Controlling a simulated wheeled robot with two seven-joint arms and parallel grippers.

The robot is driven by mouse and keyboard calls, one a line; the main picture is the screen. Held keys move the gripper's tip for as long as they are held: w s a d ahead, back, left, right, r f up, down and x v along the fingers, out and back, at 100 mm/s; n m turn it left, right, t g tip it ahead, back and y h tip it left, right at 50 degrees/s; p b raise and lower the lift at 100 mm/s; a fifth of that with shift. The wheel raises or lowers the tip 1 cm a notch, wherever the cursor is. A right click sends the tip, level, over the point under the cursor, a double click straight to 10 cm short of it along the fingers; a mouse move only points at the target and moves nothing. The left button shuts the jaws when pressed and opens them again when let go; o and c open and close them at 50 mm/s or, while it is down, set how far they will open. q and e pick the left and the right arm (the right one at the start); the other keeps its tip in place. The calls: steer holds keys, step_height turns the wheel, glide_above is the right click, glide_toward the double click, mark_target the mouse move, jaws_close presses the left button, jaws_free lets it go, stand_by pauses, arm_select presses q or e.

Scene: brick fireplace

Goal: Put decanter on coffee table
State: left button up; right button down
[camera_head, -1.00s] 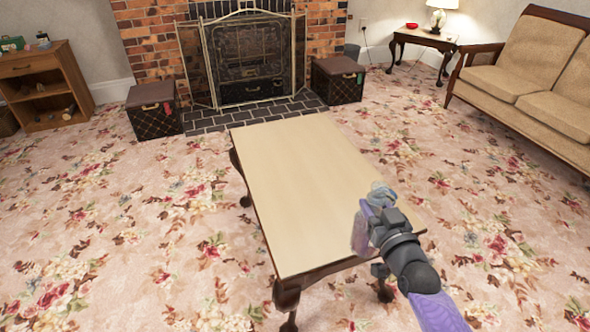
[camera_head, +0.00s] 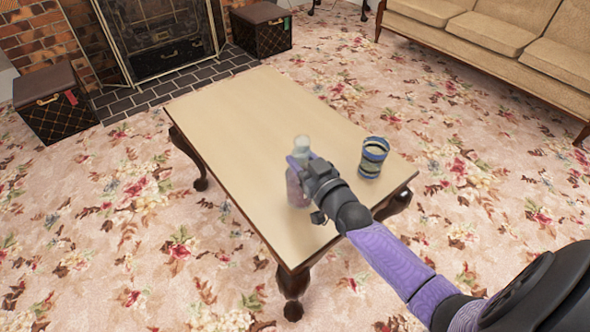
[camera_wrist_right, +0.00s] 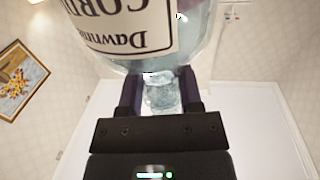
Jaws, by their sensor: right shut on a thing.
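The decanter is a clear glass bottle (camera_head: 297,192) with a pale stopper, upright over the near part of the coffee table (camera_head: 235,115). My right gripper (camera_head: 302,166) is shut on it near its upper part and hides some of it. I cannot tell whether its base touches the tabletop. In the right wrist view, the decanter (camera_wrist_right: 120,25) shows large with a white label, upside down, and its glass passes between the fingers (camera_wrist_right: 160,92). My left gripper is not in view.
The table's far left part is bare. A sofa (camera_head: 490,50) is at the back right, and trunks (camera_head: 55,103) flank the fireplace. Patterned carpet surrounds the table.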

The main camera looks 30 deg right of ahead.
step_height(320, 180, down, 3)
steer(key=shift+r+b, duration=0.15)
steer(key=shift+b, duration=0.65)
steer(key=shift+c, duration=1.3)
jaws_free()
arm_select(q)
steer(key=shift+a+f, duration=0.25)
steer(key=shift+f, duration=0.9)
